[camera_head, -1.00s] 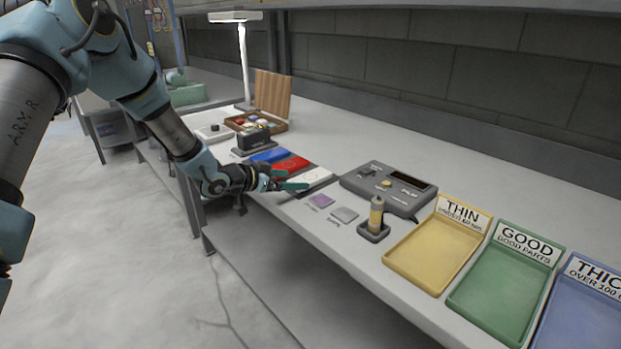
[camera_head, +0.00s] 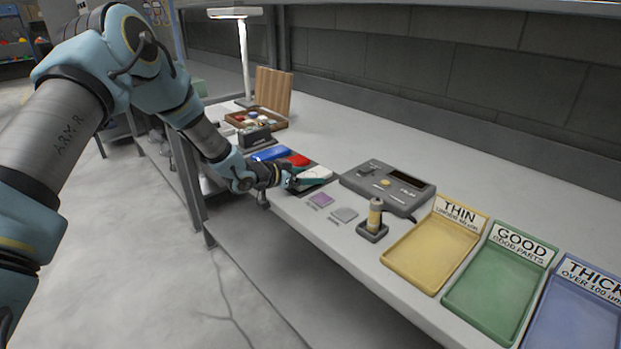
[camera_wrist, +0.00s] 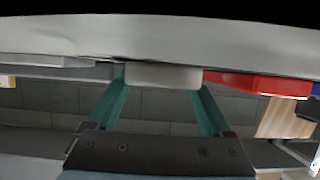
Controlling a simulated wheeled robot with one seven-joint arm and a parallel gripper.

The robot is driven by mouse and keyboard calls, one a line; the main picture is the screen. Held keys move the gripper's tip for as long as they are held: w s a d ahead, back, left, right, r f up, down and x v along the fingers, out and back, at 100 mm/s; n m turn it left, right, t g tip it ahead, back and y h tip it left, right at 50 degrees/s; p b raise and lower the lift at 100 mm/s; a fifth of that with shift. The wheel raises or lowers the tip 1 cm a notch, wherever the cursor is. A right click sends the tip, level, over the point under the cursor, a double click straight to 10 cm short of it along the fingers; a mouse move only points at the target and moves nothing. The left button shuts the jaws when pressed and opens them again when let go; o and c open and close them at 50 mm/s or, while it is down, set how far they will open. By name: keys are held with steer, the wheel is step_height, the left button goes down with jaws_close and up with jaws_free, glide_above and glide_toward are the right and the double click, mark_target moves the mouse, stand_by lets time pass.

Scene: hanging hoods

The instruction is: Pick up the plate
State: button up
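A white plate (camera_head: 319,173) lies at the near right end of a row with a red plate (camera_head: 298,160) and a blue plate (camera_head: 270,153). My gripper (camera_head: 309,179) is low over the bench at the white plate's near edge. In the wrist view, the white plate (camera_wrist: 163,75) sits straight ahead, about at the two teal fingertips of my gripper (camera_wrist: 162,90). The fingers are spread about as wide as the plate's end. I cannot tell whether they touch it. The red plate (camera_wrist: 245,83) is beside it on the right there.
A grey gauge box (camera_head: 388,187) stands right of the plates. Purple (camera_head: 321,199) and grey (camera_head: 344,214) squares and a small cylinder (camera_head: 375,214) are in front. Yellow (camera_head: 433,253), green (camera_head: 498,283) and blue (camera_head: 578,306) trays are at right. A wooden case (camera_head: 257,121) is behind.

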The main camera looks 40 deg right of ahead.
steer(key=c, duration=1.2)
steer(key=shift+r, duration=0.1)
